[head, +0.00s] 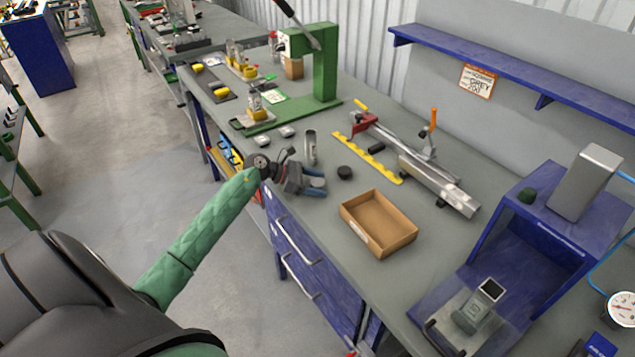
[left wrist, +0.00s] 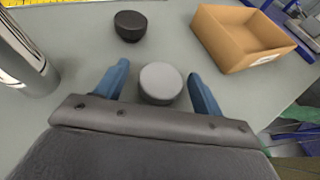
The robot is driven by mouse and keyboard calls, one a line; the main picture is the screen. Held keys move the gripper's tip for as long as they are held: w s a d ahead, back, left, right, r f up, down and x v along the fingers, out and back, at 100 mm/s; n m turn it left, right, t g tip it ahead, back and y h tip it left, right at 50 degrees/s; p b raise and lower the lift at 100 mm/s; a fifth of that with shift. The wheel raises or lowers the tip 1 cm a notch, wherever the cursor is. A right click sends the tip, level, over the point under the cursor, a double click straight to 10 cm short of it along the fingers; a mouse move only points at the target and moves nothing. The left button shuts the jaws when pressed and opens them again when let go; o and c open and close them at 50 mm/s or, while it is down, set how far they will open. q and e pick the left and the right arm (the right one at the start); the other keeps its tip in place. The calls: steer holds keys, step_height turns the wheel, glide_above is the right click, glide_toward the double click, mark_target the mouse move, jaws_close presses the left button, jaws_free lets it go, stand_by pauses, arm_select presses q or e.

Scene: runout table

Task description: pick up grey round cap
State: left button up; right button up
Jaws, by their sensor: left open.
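The grey round cap (left wrist: 160,83) lies on the grey table top between the two blue fingers of my left gripper in the left wrist view. The fingers stand apart with a gap on either side of the cap. In the head view my left gripper (head: 316,184) is low at the table's front edge, and I cannot make out the grey cap there. A darker, black round cap (head: 345,172) lies just beyond the fingers; it also shows in the left wrist view (left wrist: 130,26). My right gripper is in neither view.
An open cardboard box (head: 404,221) stands to the right of the gripper. A metal cylinder (head: 310,147) stands upright to its left. Behind are a yellow strip (head: 366,158) and a clamp rail (head: 440,186). A green press (head: 325,65) stands farther back.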

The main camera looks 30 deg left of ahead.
arm_select(q)
steer(key=shift+w+d+f, duration=0.1)
steer(key=shift+d, duration=0.05)
steer(key=shift+c, duration=0.2)
steer(key=c, duration=1)
